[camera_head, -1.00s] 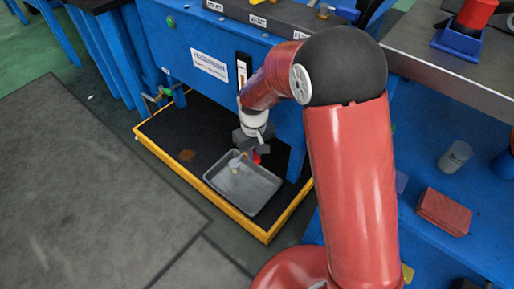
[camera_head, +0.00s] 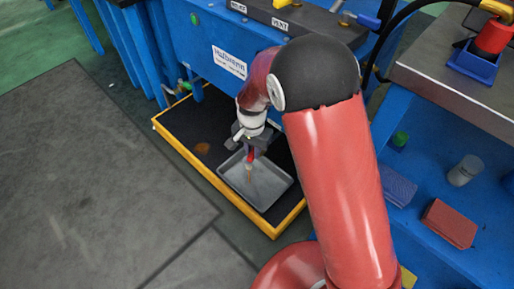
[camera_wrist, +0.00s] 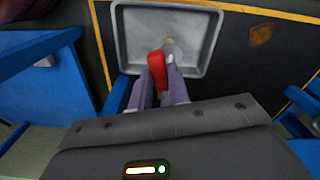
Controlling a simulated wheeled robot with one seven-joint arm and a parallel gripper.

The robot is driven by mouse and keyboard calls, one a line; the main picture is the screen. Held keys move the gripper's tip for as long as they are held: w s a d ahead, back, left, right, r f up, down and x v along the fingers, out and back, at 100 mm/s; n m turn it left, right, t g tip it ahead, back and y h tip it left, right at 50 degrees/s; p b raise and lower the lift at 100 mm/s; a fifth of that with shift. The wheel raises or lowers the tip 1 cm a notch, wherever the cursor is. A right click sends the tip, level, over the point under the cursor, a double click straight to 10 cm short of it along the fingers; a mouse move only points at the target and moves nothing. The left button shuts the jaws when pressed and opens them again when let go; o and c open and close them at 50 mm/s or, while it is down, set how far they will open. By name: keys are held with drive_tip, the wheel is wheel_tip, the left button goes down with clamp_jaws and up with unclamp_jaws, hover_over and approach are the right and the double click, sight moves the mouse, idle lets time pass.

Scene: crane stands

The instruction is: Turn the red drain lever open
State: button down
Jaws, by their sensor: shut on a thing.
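The red drain lever (camera_wrist: 157,68) shows in the wrist view between the two fingers of my gripper (camera_wrist: 162,82), which is shut on it. In the head view, a small red part of the lever (camera_head: 250,156) shows just below my gripper (camera_head: 249,147). The lever is over the grey drip tray (camera_head: 277,194). A pale, partly clear shape (camera_wrist: 174,48) lies beside the lever tip in the wrist view; I cannot tell what it is. The valve body behind the lever is hidden by my gripper.
The tray stands in a black floor pan with a yellow rim (camera_head: 215,179). A blue tank (camera_head: 205,50) is behind my arm. Blue shelving at right holds a red block (camera_head: 450,222) and a clear cup (camera_head: 465,170). The grey floor at left is clear.

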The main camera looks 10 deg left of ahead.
drive_tip(key=shift+w+a+m+p, duration=0.15)
drive_tip(key=shift+a+m+p, duration=0.2)
drive_tip(key=shift+m, duration=0.5)
drive_tip(key=shift+w+a+m+p, duration=0.15)
drive_tip(key=shift+a+m+p, duration=0.2)
drive_tip(key=shift+m, duration=0.5)
drive_tip(key=shift+a, duration=0.1)
drive_tip(key=c, duration=1.3)
unclamp_jaws()
wheel_tip(320, 180, up, 8)
drive_tip(key=shift+f+p, duration=0.1)
drive_tip(key=shift+p, duration=0.35)
